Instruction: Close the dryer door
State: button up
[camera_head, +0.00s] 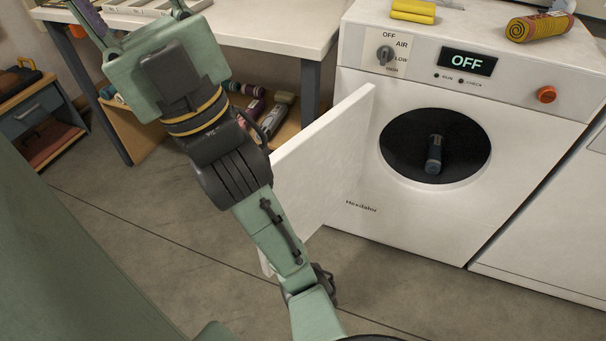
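The white dryer (415,210) stands at right, with a round dark opening (405,150). Its white door (325,155) stands open on the left side of the opening, swung out toward me. My arm crosses in front of the door's left and lower parts and hides some of it. A dark cylinder with a blue end (433,155) lies inside the opening. My gripper (135,10) is at the top left, over the workbench and well away from the door.
A white-topped workbench (270,22) stands behind my arm, with a wooden shelf (145,130) of rolled items below. Yellow rolls (413,10) and a patterned roll (540,25) lie on the dryer. Another white appliance (560,220) stands at right. The floor (440,300) before the dryer is clear.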

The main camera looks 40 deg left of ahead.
aim_at(317, 169)
jog(key=k+j+z, duration=0.15)
jog(key=j, duration=0.25)
jog(key=j+z, duration=0.1)
jog(key=j, duration=0.3)
jog(key=k+j+z, duration=0.15)
jog(key=j, duration=0.2)
jog(key=j+z, duration=0.2)
jog(key=j, duration=0.35)
jog(key=k+j+z, duration=0.2)
jog(key=j, duration=0.35)
jog(key=i+j+z, duration=0.1)
jog(key=j, duration=0.45)
jog(key=i+j+z, duration=0.1)
jog(key=j, duration=0.45)
jog(key=k+j+z, duration=0.15)
jog(key=k, duration=0.25)
jog(key=k+z, duration=0.15)
jog(key=k, duration=0.25)
